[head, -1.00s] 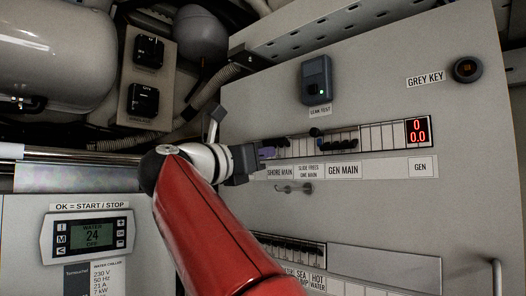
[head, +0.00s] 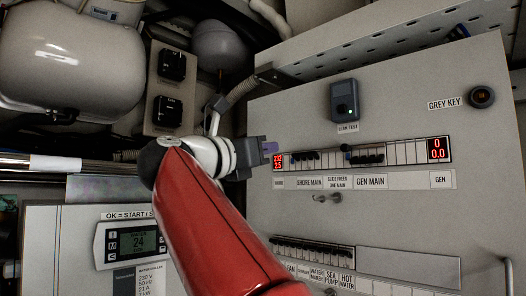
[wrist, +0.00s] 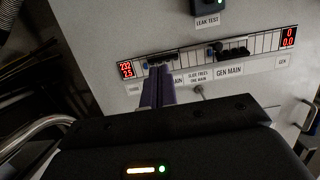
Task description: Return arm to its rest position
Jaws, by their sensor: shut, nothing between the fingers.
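My gripper (head: 273,148) is at the end of my red and white arm in the head view, just left of the upper breaker row, level with the red 232 / 2.5 display (head: 278,161). In the wrist view my gripper's purple fingers (wrist: 158,80) are together and hold nothing. They point toward the panel (wrist: 120,30), below the left end of the breaker row (wrist: 210,52) in that picture. I cannot tell the exact gap between the fingertips and the panel.
The grey panel carries a leak test box (head: 344,100), a grey key switch (head: 481,97), a small protruding latch (head: 327,198) and a lower breaker row (head: 312,252). A chiller controller (head: 138,241) is at lower left. A tank (head: 70,55) and hoses fill the upper left.

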